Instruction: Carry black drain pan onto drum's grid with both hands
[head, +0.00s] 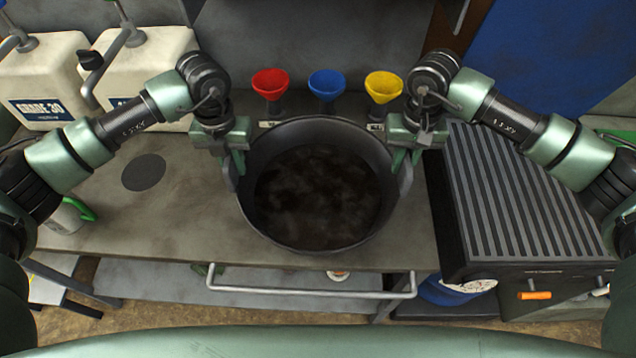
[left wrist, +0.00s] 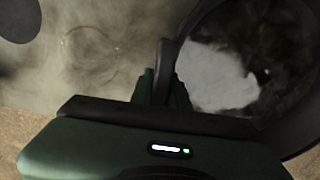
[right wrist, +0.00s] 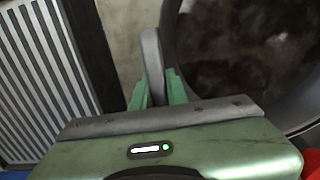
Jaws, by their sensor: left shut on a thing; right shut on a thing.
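The black drain pan (head: 318,243) is a round, deep pan with dark liquid or a stained bottom, over the workbench in the head view. My left gripper (head: 238,165) is shut on the pan's left handle, which shows in the left wrist view (left wrist: 168,62). My right gripper (head: 400,160) is shut on the right handle, seen in the right wrist view (right wrist: 152,55). The pan looks level; I cannot tell whether it touches the bench. The drum's ribbed grid (head: 535,200) is right of the bench, with nothing on it.
The workbench (head: 165,225) has a front rail (head: 310,293). Red (head: 271,82), blue (head: 326,82) and yellow (head: 383,85) funnels stand behind the pan. White jugs (head: 45,75) stand at back left. A dark disc (head: 143,172) marks the bench.

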